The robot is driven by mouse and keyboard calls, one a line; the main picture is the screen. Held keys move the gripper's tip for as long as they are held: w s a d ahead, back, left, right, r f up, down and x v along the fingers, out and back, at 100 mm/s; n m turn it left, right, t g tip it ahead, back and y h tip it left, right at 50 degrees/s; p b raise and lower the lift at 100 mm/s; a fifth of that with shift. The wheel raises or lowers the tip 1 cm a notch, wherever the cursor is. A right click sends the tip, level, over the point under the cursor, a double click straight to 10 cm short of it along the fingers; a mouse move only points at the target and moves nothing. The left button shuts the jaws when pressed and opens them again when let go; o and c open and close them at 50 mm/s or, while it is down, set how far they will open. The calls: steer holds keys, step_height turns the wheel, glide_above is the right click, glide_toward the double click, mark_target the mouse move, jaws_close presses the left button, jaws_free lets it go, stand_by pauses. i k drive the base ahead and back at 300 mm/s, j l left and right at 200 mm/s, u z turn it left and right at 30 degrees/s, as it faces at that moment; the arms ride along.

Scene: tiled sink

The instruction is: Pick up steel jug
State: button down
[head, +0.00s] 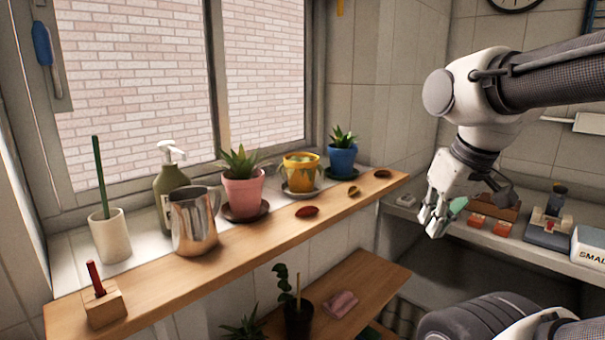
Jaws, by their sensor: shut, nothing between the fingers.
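The steel jug (193,222) stands upright on the wooden window shelf, left of the middle of the head view. It is shiny metal, and its handle is on the right side. My gripper (433,222) hangs at the right of the picture, pointing down, well away from the jug. Its fingers are shut and hold nothing. A green soap pump bottle stands close behind the jug and is partly hidden by it.
A pink plant pot (243,192) stands right of the jug, then yellow (300,172) and blue (342,158) pots. A lower bench (365,282) holds another plant.

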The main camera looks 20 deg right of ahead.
mark_target(195, 233)
steer(key=k, duration=0.35)
steer(key=u, duration=0.15)
steer(key=i+u, duration=0.2)
steer(key=u, duration=0.2)
steer(key=i+l+u, duration=0.1)
steer(key=u, duration=0.35)
steer(key=i+l, duration=0.05)
steer(key=i, duration=0.05)
